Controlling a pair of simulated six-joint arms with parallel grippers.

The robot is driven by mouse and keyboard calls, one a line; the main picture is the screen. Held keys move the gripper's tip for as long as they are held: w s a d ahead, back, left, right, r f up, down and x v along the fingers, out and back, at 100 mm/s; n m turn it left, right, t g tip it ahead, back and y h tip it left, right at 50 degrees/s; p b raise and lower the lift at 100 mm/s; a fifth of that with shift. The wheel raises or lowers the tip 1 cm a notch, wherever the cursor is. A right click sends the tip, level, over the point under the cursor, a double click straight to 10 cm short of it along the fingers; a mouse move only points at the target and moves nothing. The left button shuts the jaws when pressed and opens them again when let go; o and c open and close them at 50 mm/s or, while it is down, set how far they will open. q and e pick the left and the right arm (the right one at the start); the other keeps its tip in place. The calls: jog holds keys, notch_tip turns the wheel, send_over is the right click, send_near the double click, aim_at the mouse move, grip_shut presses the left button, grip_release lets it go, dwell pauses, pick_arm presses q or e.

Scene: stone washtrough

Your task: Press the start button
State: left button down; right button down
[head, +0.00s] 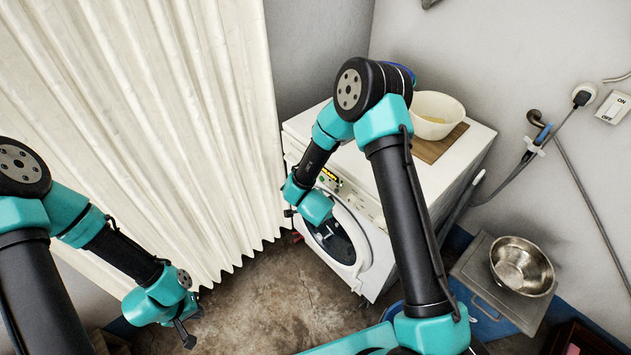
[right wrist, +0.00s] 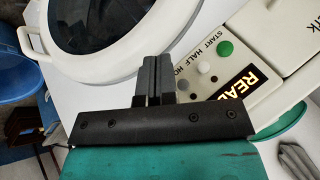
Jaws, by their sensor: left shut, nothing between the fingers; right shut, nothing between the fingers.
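The white washing machine (head: 455,165) stands against the wall, with its control panel on the front above the round door (head: 338,238). In the right wrist view the green button (right wrist: 225,48) sits beside the word START on the panel, with smaller pale buttons below it and a lit display (right wrist: 238,88) reading READ, its end cut off. My right gripper (right wrist: 152,60) is shut and empty, in front of the machine, its tips left of the green button in that view and apart from it in the picture. My left gripper (head: 189,338) is shut and empty, low over the floor.
A cream bowl (head: 436,116) stands on a wooden board (head: 440,144) on the machine's top. A white curtain (head: 150,110) hangs at the left. A metal bowl (head: 522,266) sits on a grey slab at the right. A blue tub (right wrist: 15,60) shows in the right wrist view.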

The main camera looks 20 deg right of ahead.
jog(key=w+a+r+m+g+h, duration=0.3)
jog(key=w+a+r+m+h, duration=0.2)
jog(key=m, duration=0.9)
jog(key=a+r, duration=0.3)
jog(key=a, duration=0.1)
jog(key=d+r+x, duration=0.1)
jog(key=r+x, duration=0.1)
jog(key=x, duration=1.1)
jog(key=shift+w+d, duration=0.3)
jog(key=shift+w, duration=0.1)
